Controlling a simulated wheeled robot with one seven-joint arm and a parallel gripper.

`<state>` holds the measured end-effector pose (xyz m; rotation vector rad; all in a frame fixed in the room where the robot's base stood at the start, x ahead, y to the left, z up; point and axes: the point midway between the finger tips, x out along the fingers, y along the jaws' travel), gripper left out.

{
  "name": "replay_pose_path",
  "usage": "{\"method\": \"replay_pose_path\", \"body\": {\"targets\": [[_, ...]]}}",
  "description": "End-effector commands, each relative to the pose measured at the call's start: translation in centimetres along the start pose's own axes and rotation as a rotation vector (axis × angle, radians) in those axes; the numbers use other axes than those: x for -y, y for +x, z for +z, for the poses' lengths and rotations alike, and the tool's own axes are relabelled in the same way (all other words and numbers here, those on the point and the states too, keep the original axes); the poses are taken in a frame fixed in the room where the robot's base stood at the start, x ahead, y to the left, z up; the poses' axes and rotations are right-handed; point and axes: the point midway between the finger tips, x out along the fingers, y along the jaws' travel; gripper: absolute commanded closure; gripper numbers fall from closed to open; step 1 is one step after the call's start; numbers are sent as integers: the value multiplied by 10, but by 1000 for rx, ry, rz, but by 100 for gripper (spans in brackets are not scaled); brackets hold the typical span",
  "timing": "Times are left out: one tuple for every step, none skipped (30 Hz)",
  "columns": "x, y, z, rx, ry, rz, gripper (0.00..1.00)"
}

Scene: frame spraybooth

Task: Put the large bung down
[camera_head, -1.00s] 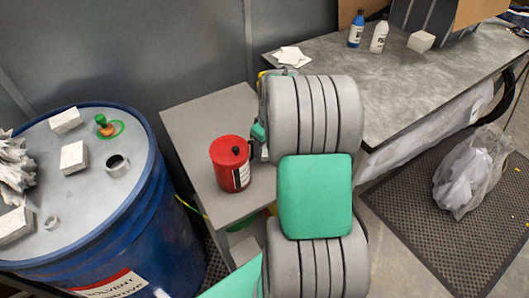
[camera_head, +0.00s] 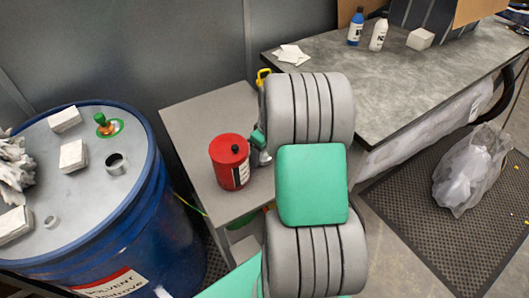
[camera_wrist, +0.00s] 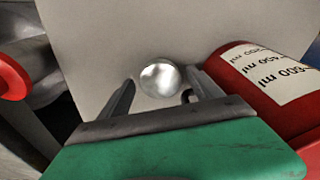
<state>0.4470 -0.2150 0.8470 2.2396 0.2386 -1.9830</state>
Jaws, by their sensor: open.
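A shiny round silver piece (camera_wrist: 160,80), which I take to be the large bung, shows in the wrist view against the grey cabinet top (camera_head: 205,110). My gripper (camera_wrist: 159,74) is open, with one finger on each side of it. I cannot tell whether the fingers touch it. In the head view my gripper (camera_head: 262,158) is low over the cabinet top, just right of the red can (camera_head: 230,163). The bung cannot be made out there, as my arm and gripper cover that spot.
The red can (camera_wrist: 262,85) is close beside the right finger in the wrist view. The blue drum (camera_head: 150,235) at left carries white blocks, a green-and-brass fitting (camera_head: 104,124) and a metal ring (camera_head: 117,164). A workbench (camera_head: 400,85) stands at right. The cabinet's back left is clear.

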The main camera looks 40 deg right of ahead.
Motion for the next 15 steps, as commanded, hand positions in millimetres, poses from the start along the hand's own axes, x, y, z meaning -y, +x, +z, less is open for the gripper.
{"method": "replay_pose_path", "body": {"targets": [[0,-3,0,0,0,0,25],[0,-5,-1,0,0,0,25],[0,-7,-1,-1,0,1,25],[-1,-11,-1,-2,0,2,25],[-1,-16,-2,-4,0,4,25],[-1,-24,-2,-4,0,4,25],[-1,-31,-1,-4,0,4,25],[-1,-39,-1,-5,0,4,25],[-1,-49,-1,-4,0,4,25],[-1,-58,-1,-5,1,5,25],[-2,-66,-1,-5,1,5,25],[-1,-76,-1,-4,2,4,25],[-1,-84,-1,-4,1,5,25],[-1,-91,-1,-4,1,4,25],[-1,-99,-1,-3,0,3,25]]}}
